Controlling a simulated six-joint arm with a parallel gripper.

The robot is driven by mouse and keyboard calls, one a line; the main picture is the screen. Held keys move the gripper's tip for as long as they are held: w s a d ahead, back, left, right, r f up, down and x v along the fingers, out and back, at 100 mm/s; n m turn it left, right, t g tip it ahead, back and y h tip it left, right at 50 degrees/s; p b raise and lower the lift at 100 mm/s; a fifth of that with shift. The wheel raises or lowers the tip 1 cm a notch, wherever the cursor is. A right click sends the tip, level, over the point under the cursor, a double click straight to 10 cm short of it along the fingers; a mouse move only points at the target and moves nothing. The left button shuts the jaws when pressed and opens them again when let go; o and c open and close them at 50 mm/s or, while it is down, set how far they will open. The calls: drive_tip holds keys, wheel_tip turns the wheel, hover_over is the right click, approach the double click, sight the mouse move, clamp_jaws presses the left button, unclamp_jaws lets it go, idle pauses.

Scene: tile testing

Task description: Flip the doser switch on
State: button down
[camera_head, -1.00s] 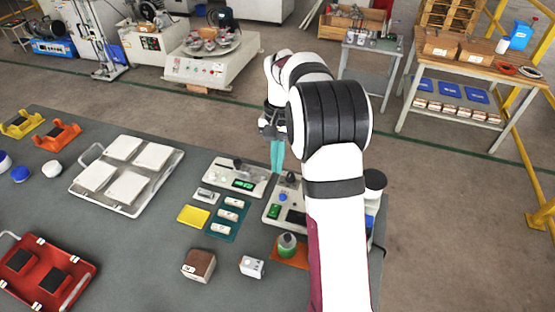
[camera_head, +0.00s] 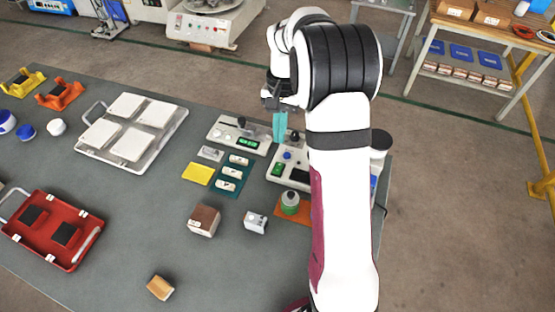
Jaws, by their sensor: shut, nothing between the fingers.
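Two pale control units stand on the grey table below my arm. The left control unit (camera_head: 225,134) has a green display and a dark knob on top. The right control unit (camera_head: 300,185) has a green display, a blue button and a dark knob. I cannot tell which one is the doser, and its switch is too small to make out. My gripper (camera_head: 280,127) has teal fingers pointing down, held together and empty. It appears between the two units, at the right end of the left one. My arm hides part of the right unit.
Left are a yellow pad (camera_head: 198,174), a teal card with white tiles, a metal tray (camera_head: 90,158) and a red tray (camera_head: 75,262).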

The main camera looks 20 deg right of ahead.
sight(277, 171)
drive_tip(key=f, duration=0.7)
drive_tip(key=s+a+f, duration=0.1)
drive_tip(key=f, duration=0.2)
drive_tip(key=shift+f, duration=0.25)
drive_tip(key=shift+f, duration=0.2)
drive_tip(key=shift+w+d+r, duration=0.15)
drive_tip(key=shift+w+d, duration=0.35)
